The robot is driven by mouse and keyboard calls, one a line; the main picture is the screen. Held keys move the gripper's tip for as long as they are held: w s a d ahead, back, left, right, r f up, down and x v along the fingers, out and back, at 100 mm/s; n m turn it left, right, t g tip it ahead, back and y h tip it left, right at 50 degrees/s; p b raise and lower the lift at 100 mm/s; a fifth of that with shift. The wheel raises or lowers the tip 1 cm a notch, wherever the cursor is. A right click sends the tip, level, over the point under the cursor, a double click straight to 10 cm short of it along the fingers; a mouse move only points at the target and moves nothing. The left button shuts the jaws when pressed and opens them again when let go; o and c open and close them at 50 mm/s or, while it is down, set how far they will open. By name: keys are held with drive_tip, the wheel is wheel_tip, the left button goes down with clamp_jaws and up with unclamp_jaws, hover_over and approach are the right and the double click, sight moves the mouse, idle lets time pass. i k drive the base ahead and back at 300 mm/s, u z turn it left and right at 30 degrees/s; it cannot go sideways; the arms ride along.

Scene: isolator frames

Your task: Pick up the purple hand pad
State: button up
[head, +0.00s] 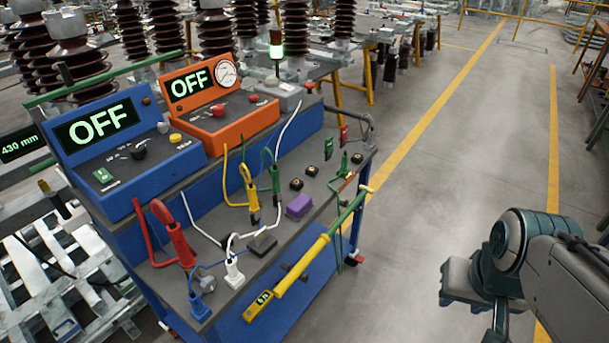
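The purple hand pad (299,206) is a small purple block lying on the dark grey top of the blue workbench (318,200), near its right front edge. Nothing covers it. My arm is at the lower right of the head view, over the floor and well apart from the bench.
A yellow rod with a small display (300,265) runs along the bench's front edge. The floor (420,235) between bench and arm is clear.

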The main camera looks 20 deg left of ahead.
sight(302, 204)
drive_tip(key=u, duration=0.75)
drive_tip(key=i, duration=0.8)
drive_tip(key=u, duration=0.95)
